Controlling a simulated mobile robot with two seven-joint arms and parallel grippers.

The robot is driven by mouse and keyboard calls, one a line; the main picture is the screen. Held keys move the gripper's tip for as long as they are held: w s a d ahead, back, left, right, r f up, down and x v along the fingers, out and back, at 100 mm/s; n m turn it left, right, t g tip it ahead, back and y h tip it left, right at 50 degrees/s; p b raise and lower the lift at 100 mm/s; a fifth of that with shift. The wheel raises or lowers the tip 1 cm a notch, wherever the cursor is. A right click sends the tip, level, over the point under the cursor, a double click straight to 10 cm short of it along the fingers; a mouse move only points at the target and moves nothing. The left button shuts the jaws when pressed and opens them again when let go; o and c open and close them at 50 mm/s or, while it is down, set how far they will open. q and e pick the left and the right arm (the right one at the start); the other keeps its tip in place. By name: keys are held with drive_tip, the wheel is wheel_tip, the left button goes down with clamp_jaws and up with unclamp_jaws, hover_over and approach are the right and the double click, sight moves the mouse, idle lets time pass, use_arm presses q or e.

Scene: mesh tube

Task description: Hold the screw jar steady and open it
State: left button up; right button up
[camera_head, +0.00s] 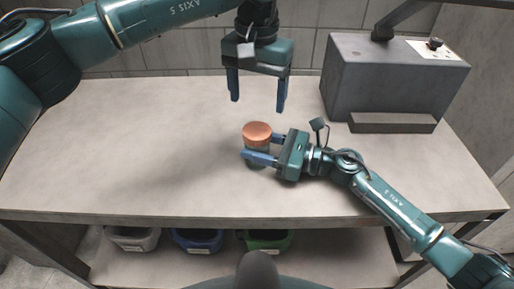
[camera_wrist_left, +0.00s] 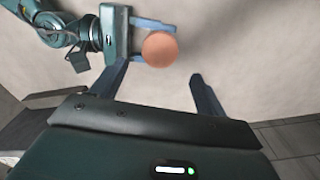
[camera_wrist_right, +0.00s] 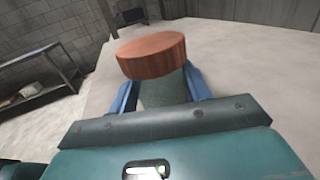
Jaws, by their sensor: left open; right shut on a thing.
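The screw jar has an orange-brown round lid (camera_head: 257,132) and a grey-green body, and stands upright on the table. In the right wrist view its lid (camera_wrist_right: 152,54) sits on top of the body (camera_wrist_right: 165,92). My right gripper (camera_head: 260,156) is shut on the jar's body, below the lid, with a blue finger on either side. My left gripper (camera_head: 257,104) is open and empty, pointing down above and slightly behind the jar. In the left wrist view the lid (camera_wrist_left: 159,49) lies beyond and between the blue fingertips, apart from them.
The table (camera_head: 130,150) is clear to the left of the jar. A grey box-shaped machine (camera_head: 385,80) with a front ledge stands at the back right. Below are a white bin (camera_head: 133,238), a blue bin (camera_head: 197,240) and a green bin (camera_head: 267,241) on a lower shelf.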

sight(257, 130)
use_arm(q)
drive_tip(key=shift+f, duration=0.15)
use_arm(e)
clamp_jaws()
use_arm(q)
drive_tip(key=shift+f, duration=3.85)
drive_tip(key=shift+c, duration=0.5)
